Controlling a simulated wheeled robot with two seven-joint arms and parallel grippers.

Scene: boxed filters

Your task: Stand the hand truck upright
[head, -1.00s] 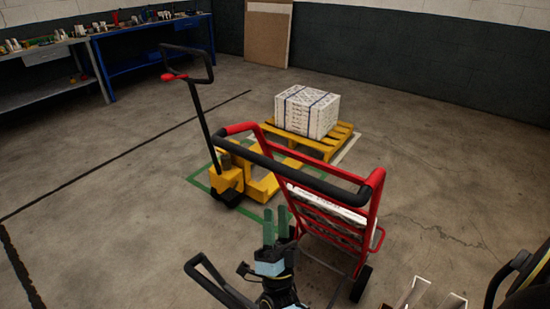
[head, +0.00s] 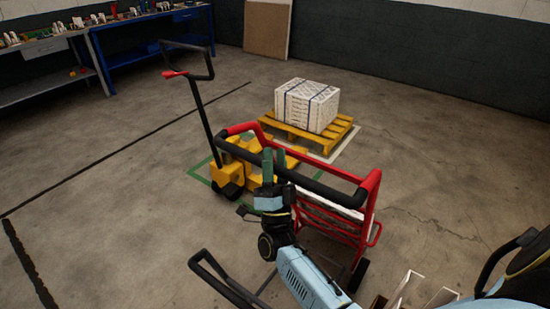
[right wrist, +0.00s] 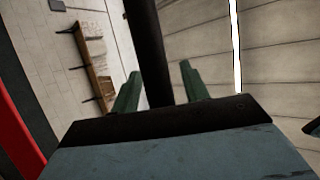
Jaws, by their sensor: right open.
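The red hand truck (head: 369,205) stands tilted in front of me, its black-sleeved top handle (head: 325,190) nearest. A white load (head: 338,214) shows behind its red bars, partly hidden. My right gripper (head: 273,160) is at the handle, its green fingers overlapping the black bar. In the right wrist view the gripper (right wrist: 160,95) is open, with a black bar (right wrist: 150,50) running up between its two fingers. I cannot tell whether the fingers touch the bar. A red part of the frame (right wrist: 15,130) shows at the left edge there. My left gripper is not in view.
A yellow pallet jack (head: 228,173) stands behind the hand truck at left. A boxed load (head: 307,105) sits on a yellow pallet (head: 338,130) behind. Workbenches (head: 150,35) line the back left.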

